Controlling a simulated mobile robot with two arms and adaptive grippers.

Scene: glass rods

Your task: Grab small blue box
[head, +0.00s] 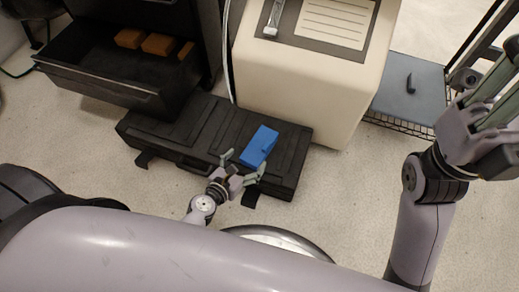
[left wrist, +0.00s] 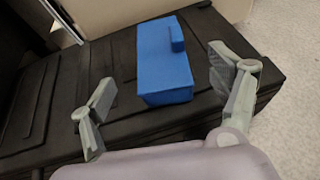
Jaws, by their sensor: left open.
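The small blue box (head: 259,146) lies on top of a black case on the floor. In the left wrist view the blue box (left wrist: 165,62) has a small raised block on its top near one edge. My left gripper (head: 244,161) is open at the near end of the box, fingers spread and empty. In the left wrist view the left gripper's fingers (left wrist: 163,75) appear on either side of the box, with gaps to it. My right gripper (head: 497,92) is raised at the right edge, away from the box; its opening is unclear.
The black case (head: 175,125) lies below an open black drawer (head: 95,85) holding orange blocks (head: 157,44). A cream cabinet (head: 290,85) stands behind the case. A wire shelf with a grey-blue item (head: 408,90) is at the right. Floor (head: 345,190) is clear to the right of the case.

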